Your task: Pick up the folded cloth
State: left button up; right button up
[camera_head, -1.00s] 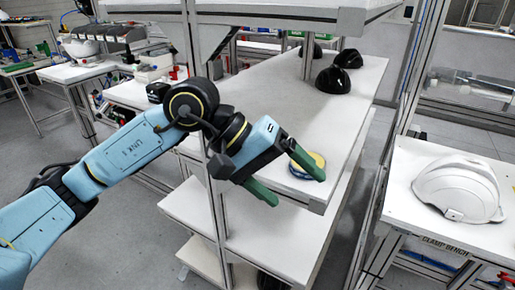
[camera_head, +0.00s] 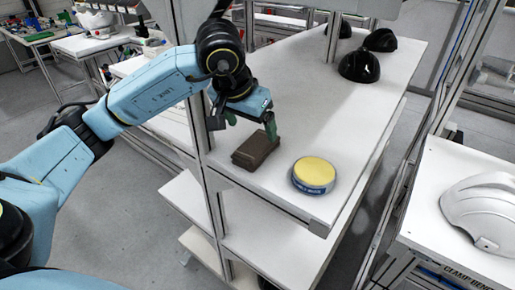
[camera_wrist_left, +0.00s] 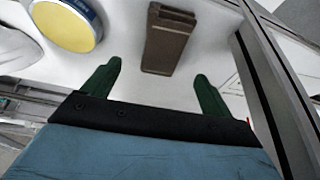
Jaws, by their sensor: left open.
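The folded cloth (camera_head: 255,149) is a dark brown, flat block lying on the white shelf near its front left corner. It also shows in the left wrist view (camera_wrist_left: 167,38), ahead of my fingers and roughly between their lines. My left gripper (camera_head: 251,122) is open and empty, just behind and above the cloth in the head view. Its two green fingers (camera_wrist_left: 157,85) are spread apart in the left wrist view, with white shelf surface between them. I cannot tell whether a finger touches the cloth. My right gripper is not in view.
A round tin with a yellow top and blue side (camera_head: 314,174) stands right of the cloth. Several black helmet shells (camera_head: 360,66) sit farther back on the white shelf (camera_head: 330,120). A metal post (camera_head: 200,125) rises left of the cloth. A white helmet (camera_head: 484,206) rests on the right bench.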

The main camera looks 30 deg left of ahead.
aim_at(257, 144)
pick_arm(q)
jog(key=shift+w+f, duration=0.25)
jog(key=shift+f, duration=0.45)
jog(key=shift+x, duration=1)
jog(key=x, duration=0.3)
jog(key=shift+w+a+f, duration=0.1)
jog(key=shift+a+f, duration=0.05)
jog(key=shift+f, duration=0.1)
jog(key=shift+w+f, duration=0.1)
jog(key=shift+f, duration=0.1)
jog(key=shift+c, duration=0.2)
jog(key=c, duration=1)
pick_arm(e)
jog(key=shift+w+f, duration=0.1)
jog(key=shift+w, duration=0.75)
